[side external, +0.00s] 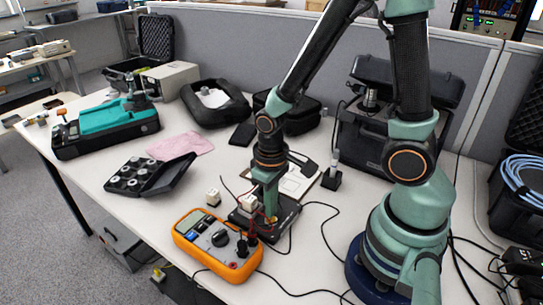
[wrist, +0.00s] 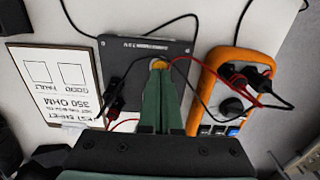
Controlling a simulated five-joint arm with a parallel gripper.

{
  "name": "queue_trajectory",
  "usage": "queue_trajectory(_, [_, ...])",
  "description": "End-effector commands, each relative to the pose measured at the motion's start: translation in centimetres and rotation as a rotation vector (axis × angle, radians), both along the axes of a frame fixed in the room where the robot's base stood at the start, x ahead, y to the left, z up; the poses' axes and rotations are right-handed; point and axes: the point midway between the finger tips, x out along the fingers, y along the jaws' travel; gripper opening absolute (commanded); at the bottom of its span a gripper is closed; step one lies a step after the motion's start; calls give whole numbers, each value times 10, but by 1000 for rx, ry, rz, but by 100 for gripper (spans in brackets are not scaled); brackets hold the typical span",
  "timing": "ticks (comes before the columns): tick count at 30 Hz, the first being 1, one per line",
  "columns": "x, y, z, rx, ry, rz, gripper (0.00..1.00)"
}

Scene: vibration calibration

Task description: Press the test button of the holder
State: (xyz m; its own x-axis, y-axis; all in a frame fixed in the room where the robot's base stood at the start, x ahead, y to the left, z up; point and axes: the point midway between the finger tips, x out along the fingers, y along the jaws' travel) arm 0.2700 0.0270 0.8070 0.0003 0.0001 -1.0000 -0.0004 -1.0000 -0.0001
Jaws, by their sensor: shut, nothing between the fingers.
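The holder is a flat black plate (wrist: 125,55) in the wrist view, with wires running over it; it also shows in the side view (side external: 289,209). A small yellow round part (wrist: 159,64), which looks like the test button, shows right at my fingertips and is partly hidden by them. My gripper (wrist: 160,74) is shut and empty, with its green fingers together over the holder. In the side view my gripper (side external: 271,213) points down onto the plate. I cannot tell whether the fingertips touch the button or how far it is pressed.
An orange multimeter (side external: 190,246) lies close beside the holder, with red and black leads plugged in. A card with "GOOD" and "FAULT" boxes (wrist: 58,66) lies on the other side. A white block (side external: 213,198) stands nearby. Loose cables cross the table.

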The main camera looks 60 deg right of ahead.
Motion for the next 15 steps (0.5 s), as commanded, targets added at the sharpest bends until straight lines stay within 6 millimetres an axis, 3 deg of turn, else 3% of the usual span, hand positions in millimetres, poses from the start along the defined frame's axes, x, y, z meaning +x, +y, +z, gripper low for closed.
queue_trajectory(15, [0, 0, -7, 0, 0, 0, 0])
